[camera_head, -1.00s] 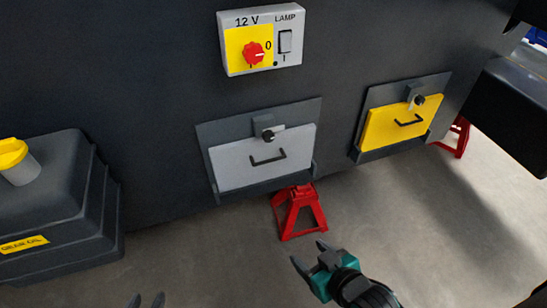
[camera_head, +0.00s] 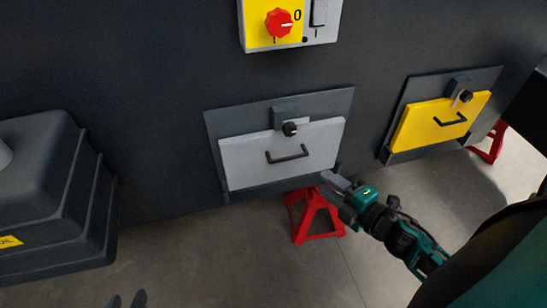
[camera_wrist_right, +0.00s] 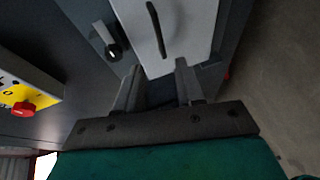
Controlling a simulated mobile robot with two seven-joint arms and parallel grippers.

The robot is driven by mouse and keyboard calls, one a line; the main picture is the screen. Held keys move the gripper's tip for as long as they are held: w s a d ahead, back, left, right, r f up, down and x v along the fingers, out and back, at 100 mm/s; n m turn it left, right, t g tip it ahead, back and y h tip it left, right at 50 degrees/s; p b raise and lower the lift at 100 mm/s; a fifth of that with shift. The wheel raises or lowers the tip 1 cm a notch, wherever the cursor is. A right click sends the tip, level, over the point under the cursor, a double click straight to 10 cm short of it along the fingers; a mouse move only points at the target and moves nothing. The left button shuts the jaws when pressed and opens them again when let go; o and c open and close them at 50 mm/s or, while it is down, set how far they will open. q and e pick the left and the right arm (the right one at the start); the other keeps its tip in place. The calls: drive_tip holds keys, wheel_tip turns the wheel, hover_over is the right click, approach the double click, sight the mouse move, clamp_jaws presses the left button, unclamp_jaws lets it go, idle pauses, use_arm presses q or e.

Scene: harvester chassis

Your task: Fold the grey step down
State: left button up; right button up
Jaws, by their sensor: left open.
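The grey step (camera_head: 240,163) is a light grey panel standing folded up against the dark chassis. It has a black bar handle (camera_head: 287,154) and a black knob (camera_head: 290,129) at its top edge. My right gripper (camera_head: 328,182) is near its lower right corner; I cannot tell whether it touches. In the right wrist view the right gripper (camera_wrist_right: 158,82) is open and empty, its fingers over part of the grey step (camera_wrist_right: 190,35), with the handle (camera_wrist_right: 156,28) and knob (camera_wrist_right: 113,49) beyond. My left gripper (camera_head: 127,299) shows only its open fingertips at the bottom edge.
A yellow step (camera_head: 420,125) with its own handle is folded up to the right. A red stand (camera_head: 316,226) is on the floor below the grey step. A switch box (camera_head: 259,33) with a red knob sits above. A dark tank (camera_head: 40,180) juts out at left.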

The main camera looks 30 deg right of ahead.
drive_tip(key=b+x, duration=0.1)
drive_tip(key=x, duration=1.2)
drive_tip(key=shift+a+r, duration=0.1)
drive_tip(key=shift+r, duration=0.05)
clamp_jaws()
idle(0.3)
